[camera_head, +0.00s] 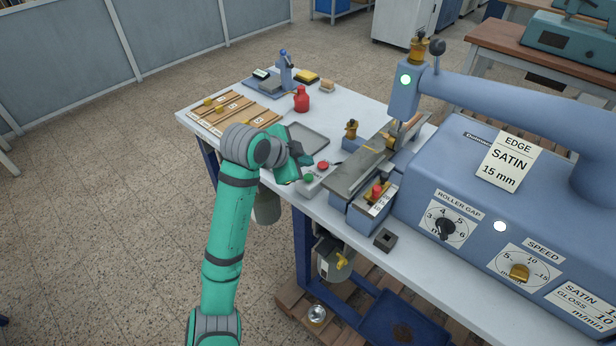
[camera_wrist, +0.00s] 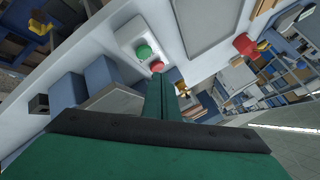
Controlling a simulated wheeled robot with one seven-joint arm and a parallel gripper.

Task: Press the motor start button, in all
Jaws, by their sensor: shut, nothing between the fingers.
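A small light grey button box lies on the table in front of the machine. It carries a green button (camera_head: 308,178) and a red button (camera_head: 323,165). The wrist view also shows the green button (camera_wrist: 143,51) and the red button (camera_wrist: 157,66) side by side. In the wrist view my gripper's shut fingers (camera_wrist: 161,80) appear just below the red button, with the green button a little farther off. The fingers hold nothing. I cannot tell whether they touch the box.
The blue foil machine (camera_head: 460,180) fills the right, with a ROLLER GAP dial (camera_head: 446,227) and a SPEED dial (camera_head: 519,272). A grey tray (camera_head: 306,138) lies behind the box. A red bottle (camera_head: 301,100) and wooden boards (camera_head: 228,110) stand farther back. A dark square block (camera_head: 385,240) sits near the front edge.

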